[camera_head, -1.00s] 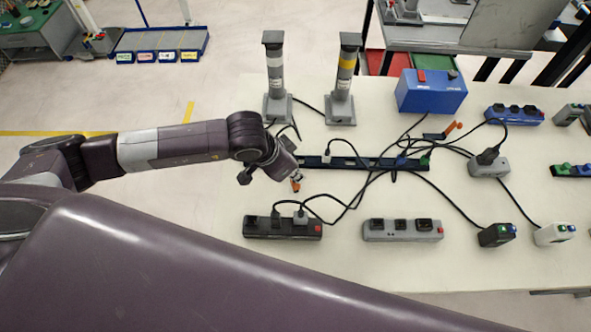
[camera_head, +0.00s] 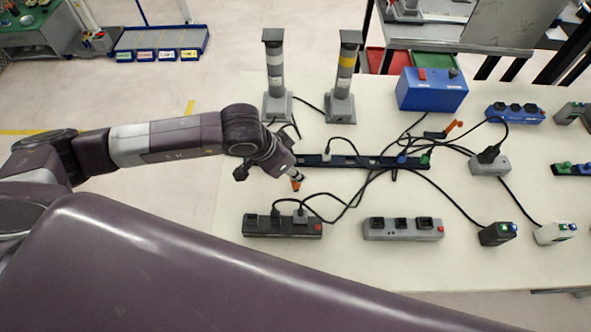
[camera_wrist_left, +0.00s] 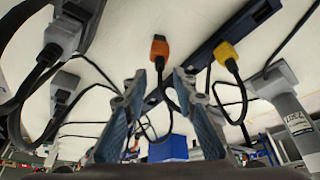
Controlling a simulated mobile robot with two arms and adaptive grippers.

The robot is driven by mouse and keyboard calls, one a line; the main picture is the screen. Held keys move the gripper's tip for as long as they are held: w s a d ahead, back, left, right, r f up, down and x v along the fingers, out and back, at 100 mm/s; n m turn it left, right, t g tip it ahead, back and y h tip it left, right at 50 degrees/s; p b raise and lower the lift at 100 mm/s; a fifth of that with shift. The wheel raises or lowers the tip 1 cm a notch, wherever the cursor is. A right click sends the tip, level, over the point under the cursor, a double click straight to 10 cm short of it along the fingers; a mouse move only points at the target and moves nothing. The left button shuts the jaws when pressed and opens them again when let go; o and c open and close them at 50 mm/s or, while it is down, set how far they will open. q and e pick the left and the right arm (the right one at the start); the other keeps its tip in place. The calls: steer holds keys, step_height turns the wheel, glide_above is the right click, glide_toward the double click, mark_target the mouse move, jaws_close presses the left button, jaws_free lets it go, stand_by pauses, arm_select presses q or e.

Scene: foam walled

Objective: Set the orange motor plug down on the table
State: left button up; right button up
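The orange motor plug (camera_head: 296,186) is on the table (camera_head: 345,272), just below my left gripper (camera_head: 293,178) in the head view. In the left wrist view the orange plug (camera_wrist_left: 159,47) lies just beyond and between the fingertips, its dark cable running back between the fingers. My left gripper (camera_wrist_left: 160,76) shows a gap between its fingers, with neither visibly touching the plug. The plug's contact with the table is hard to judge exactly. My right gripper is not in view.
A black power strip (camera_head: 282,228) stands close in front of the plug. A long dark strip (camera_head: 375,162) lies to its right, with loose cables around it. Two grey posts (camera_head: 277,108) (camera_head: 341,110) stand behind. A yellow plug (camera_wrist_left: 228,52) shows in the left wrist view.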

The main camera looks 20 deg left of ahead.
arm_select(q)
steer(key=b+v, duration=0.2)
steer(key=v, duration=0.8)
steer(key=shift+s+a+r, duration=0.1)
steer(key=shift+s+a, duration=0.05)
